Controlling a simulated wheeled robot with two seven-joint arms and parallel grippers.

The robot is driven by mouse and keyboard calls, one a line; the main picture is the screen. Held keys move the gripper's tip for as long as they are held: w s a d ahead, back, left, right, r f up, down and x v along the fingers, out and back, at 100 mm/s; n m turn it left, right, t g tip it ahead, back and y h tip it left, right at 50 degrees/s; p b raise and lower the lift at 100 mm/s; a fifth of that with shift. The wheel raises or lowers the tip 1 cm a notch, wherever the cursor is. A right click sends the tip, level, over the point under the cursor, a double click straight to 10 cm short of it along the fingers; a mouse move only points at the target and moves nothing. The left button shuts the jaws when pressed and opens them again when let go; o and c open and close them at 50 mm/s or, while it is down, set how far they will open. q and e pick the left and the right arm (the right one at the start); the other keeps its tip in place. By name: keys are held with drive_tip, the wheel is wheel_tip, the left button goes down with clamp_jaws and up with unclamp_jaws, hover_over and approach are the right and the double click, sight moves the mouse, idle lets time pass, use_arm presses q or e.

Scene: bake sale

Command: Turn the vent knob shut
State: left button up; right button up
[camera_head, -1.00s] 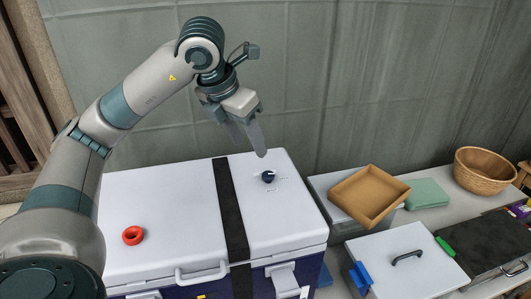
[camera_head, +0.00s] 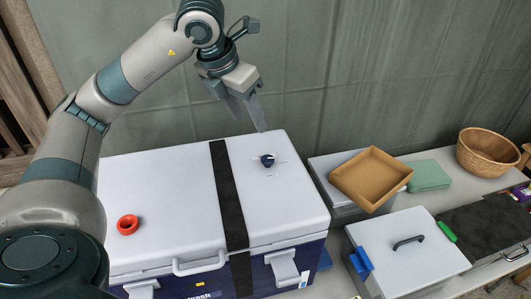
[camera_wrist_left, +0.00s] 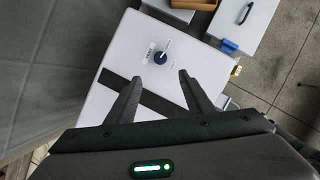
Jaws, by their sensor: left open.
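The vent knob (camera_head: 267,160) is a small dark blue knob with a pale pointer line, on the white lid of the cooler (camera_head: 170,190), right of the black strap. Small markings are printed around it. It also shows in the left wrist view (camera_wrist_left: 160,58), beyond the fingertips. My left gripper (camera_head: 251,128) is open and empty, above and behind the knob in the head view and apart from it. Its two fingers show spread in the left wrist view (camera_wrist_left: 160,81). My right gripper is in neither view.
A red ring (camera_head: 128,225) lies on the lid's left part. A black strap (camera_head: 229,195) crosses the lid. To the right are a brown tray (camera_head: 345,184), a white box with a dark handle (camera_head: 432,262), a green box (camera_head: 430,175) and a wicker basket (camera_head: 488,148).

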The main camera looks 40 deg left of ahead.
sight(268, 158)
use_arm(q)
drive_tip(key=p+x, duration=0.5)
drive_tip(key=x, duration=1)
drive_tip(key=shift+d, duration=0.1)
drive_tip(key=shift+w+f+p, duration=0.25)
drive_tip(key=shift+f+p, duration=0.1)
drive_tip(key=shift+f, duration=0.3)
drive_tip(key=c, duration=1)
drive_tip(key=shift+c, duration=0.2)
